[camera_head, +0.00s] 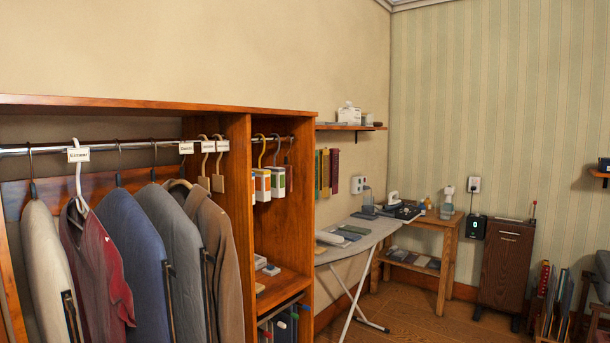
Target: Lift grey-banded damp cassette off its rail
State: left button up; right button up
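Two small white box-like cassettes hang by hooks from a short rail (284,138) in the narrow right bay of the wooden wardrobe. The left cassette (262,186) hangs from a yellowish hook, and the right cassette (277,183) shows a green patch on its front. Both have a darker strip near the top, but they are too small for me to tell which one is grey-banded. Neither of my grippers is in view, and nothing touches the cassettes.
A wooden divider (238,216) separates this bay from several jackets on the long rail (108,145). A shelf (280,284) with small items lies below the cassettes. An ironing board (362,241) stands to the right, with a side table (440,229) behind.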

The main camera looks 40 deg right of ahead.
aim_at(277, 173)
jog(key=i+l+z, duration=0.15)
jog(key=l, duration=0.25)
jog(key=i+l+z, duration=0.2)
jog(key=l, duration=0.2)
jog(key=i+l+z, duration=0.15)
jog(key=l, duration=0.2)
jog(key=i+l+z, duration=0.2)
jog(key=l, duration=0.15)
